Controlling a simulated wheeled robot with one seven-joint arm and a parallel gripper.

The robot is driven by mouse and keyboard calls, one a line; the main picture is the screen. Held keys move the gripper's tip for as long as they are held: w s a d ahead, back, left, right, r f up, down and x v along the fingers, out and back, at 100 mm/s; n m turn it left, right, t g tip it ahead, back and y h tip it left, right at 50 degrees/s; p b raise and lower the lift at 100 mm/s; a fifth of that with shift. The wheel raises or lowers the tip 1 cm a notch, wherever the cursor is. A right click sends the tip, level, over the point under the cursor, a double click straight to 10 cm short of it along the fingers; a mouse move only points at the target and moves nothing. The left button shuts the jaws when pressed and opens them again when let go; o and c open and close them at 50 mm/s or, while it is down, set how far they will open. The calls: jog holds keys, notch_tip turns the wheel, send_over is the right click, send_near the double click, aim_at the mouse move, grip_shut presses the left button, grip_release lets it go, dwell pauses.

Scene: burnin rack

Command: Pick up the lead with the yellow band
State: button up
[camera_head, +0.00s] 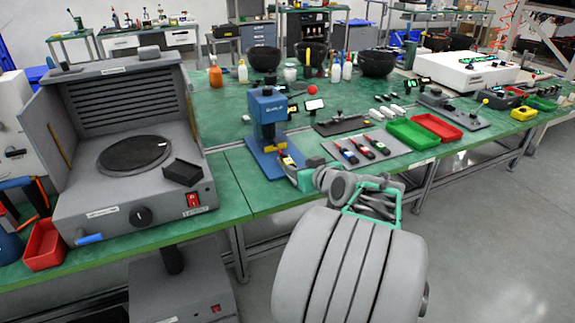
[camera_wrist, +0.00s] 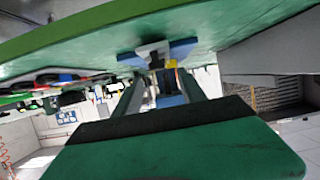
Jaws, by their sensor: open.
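Several dark leads with coloured parts lie side by side on a grey mat (camera_head: 397,146) on the green bench. The nearest-left lead (camera_head: 347,153) seems to carry a small yellowish mark, but its band is too small to tell for sure. The leads also show at the left of the wrist view (camera_wrist: 55,80), where I cannot make out a yellow band. My gripper (camera_head: 291,168) is at the bench's front edge, left of the leads and in front of the blue press (camera_head: 267,112). In the wrist view my gripper (camera_wrist: 160,88) has its fingers apart, with nothing clearly held.
The blue press, with a yellow part, shows beyond my fingers. A grey oven-like unit (camera_head: 130,185) stands at the left. Green (camera_head: 411,134) and red (camera_head: 437,126) trays lie right of the leads. Bottles and dark bowls stand at the back. The floor at the right is clear.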

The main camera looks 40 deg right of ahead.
aim_at(286, 160)
jog(key=x, duration=0.5)
jog(key=shift+f, duration=0.25)
jog(key=shift+c, duration=0.6)
jog(key=shift+a, duration=0.1)
grip_shut()
